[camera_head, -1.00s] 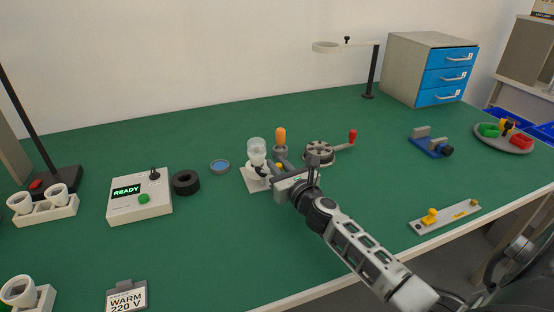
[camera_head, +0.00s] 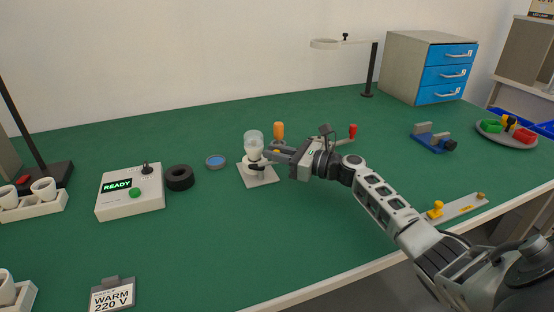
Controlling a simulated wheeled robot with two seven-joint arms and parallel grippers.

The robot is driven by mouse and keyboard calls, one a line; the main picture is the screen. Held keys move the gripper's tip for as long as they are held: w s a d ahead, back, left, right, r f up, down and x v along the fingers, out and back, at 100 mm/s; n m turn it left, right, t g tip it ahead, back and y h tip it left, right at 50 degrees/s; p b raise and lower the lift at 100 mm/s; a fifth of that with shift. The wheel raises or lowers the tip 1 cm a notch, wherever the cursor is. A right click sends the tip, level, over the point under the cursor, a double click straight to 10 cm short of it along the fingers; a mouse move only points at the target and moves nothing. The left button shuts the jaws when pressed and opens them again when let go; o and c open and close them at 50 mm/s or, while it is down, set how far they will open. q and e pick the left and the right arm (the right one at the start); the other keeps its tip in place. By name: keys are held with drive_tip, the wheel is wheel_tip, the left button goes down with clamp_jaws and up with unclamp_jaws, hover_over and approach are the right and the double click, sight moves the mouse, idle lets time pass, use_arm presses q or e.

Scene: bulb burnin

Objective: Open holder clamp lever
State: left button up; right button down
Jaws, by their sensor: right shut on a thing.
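The holder (camera_head: 258,176) stands on the green bench in the middle of the camera_head view. It has a pale square base and a white socket with a clear glass bulb (camera_head: 253,138) upright in it. A small dark clamp lever (camera_head: 255,166) shows at the socket's front. My right gripper (camera_head: 268,155) reaches in from the right, its fingers at the holder's right side. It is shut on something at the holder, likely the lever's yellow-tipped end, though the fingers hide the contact. My left gripper is not in view.
A tester box (camera_head: 131,191) reading READY, a black ring (camera_head: 180,178) and a blue-topped disc (camera_head: 215,161) stand left of the holder. An orange-handled tool (camera_head: 278,130) is just behind. A vise (camera_head: 432,139) and a yellow-knobbed bar (camera_head: 456,209) lie right. The front middle bench is clear.

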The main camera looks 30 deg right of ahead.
idle(0.4)
drive_tip(key=c, duration=1.4)
unclamp_jaws()
drive_tip(key=v, duration=1.6)
